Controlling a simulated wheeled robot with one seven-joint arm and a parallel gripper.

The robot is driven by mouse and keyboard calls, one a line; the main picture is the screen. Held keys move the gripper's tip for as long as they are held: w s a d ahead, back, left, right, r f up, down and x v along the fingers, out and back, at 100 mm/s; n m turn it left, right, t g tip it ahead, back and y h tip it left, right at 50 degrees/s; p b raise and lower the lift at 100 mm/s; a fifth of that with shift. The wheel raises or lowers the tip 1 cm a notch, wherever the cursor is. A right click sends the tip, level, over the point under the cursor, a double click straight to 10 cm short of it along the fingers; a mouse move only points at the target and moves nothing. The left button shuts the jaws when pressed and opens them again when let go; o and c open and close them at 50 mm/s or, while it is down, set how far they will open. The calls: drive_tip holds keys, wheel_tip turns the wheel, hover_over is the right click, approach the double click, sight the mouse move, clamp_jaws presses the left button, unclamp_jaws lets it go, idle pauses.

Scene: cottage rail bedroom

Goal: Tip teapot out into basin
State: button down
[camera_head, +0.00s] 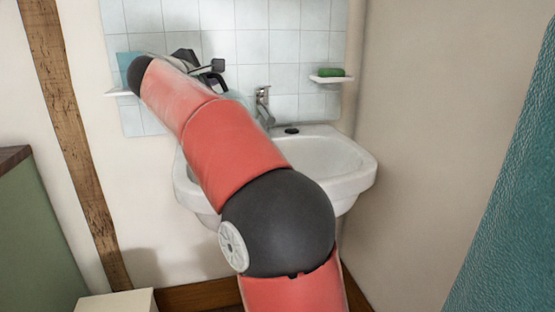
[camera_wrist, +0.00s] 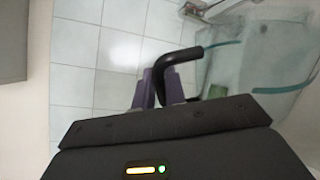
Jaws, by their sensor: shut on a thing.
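The teapot (camera_wrist: 262,65) looks like clear glass with a teal rim and a black curved handle, and it fills the right of the wrist view. My gripper (camera_wrist: 163,88) is shut on the black handle, its purple fingers on either side of it. In the head view my gripper (camera_head: 207,72) is at the tiled wall, above the left back of the basin, and my arm hides most of the teapot. The white basin (camera_head: 345,170) is partly covered by my arm. I cannot tell the teapot's tilt or what it holds.
A chrome tap (camera_head: 263,105) stands at the basin's back, right of my gripper. A small shelf (camera_head: 331,79) with a green bar (camera_head: 331,72) is on the right. Another shelf (camera_head: 120,92) with a blue item (camera_head: 128,60) is close to my arm on the left.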

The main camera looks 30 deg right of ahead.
drive_tip(key=shift+s+d+r, duration=0.15)
drive_tip(key=shift+r, duration=0.1)
drive_tip(key=w+a+f+n+h, duration=0.2)
drive_tip(key=w+a+f+n, duration=0.7)
drive_tip(key=a+f+n, duration=0.3)
drive_tip(key=shift+w+f+t+p, duration=0.15)
drive_tip(key=shift+w+t+p, duration=0.15)
idle(0.7)
